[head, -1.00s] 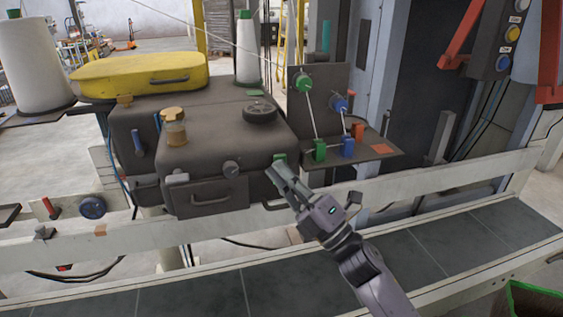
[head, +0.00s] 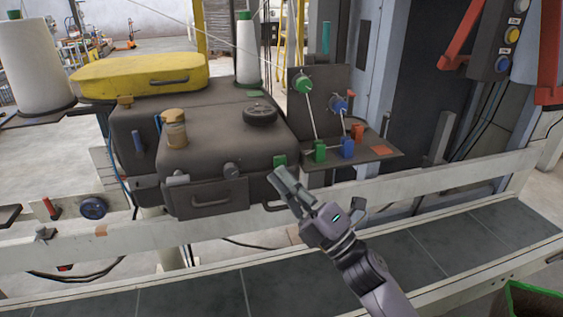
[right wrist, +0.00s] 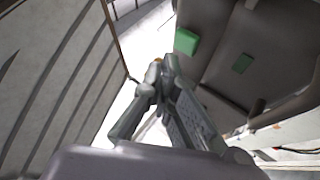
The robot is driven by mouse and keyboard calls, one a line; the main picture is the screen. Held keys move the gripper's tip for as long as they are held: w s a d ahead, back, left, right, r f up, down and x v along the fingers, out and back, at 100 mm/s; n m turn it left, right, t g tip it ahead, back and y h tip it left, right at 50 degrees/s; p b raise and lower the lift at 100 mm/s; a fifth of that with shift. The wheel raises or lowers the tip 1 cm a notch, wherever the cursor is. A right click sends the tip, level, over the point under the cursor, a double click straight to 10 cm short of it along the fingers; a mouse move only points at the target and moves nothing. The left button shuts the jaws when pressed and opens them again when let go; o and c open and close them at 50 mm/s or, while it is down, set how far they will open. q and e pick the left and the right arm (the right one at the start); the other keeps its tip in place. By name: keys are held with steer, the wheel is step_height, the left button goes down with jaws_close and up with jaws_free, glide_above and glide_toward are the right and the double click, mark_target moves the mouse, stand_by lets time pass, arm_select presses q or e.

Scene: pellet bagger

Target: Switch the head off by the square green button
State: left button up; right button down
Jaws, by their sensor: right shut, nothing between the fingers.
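The square green button (head: 280,161) is on the front of the dark sewing head (head: 225,130), near its right edge. My right gripper (head: 278,175) is shut and empty. Its fingertips are just below the button in the head view; a small gap seems to show, but I cannot tell the depth. In the right wrist view the closed fingers (right wrist: 161,70) point up toward the dark head, and a green block (right wrist: 186,42), seemingly the button, is just right of the fingertips. My left gripper is not in view.
Right of the button, a dark bracket (head: 380,153) carries green and blue tension parts. A white rail (head: 420,178) runs across above the grey conveyor (head: 400,250). A control box (head: 500,35) hangs at upper right.

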steer(key=s+d+p, duration=0.1)
steer(key=s+d, duration=0.1)
steer(key=s, duration=0.3)
steer(key=shift+s, duration=0.35)
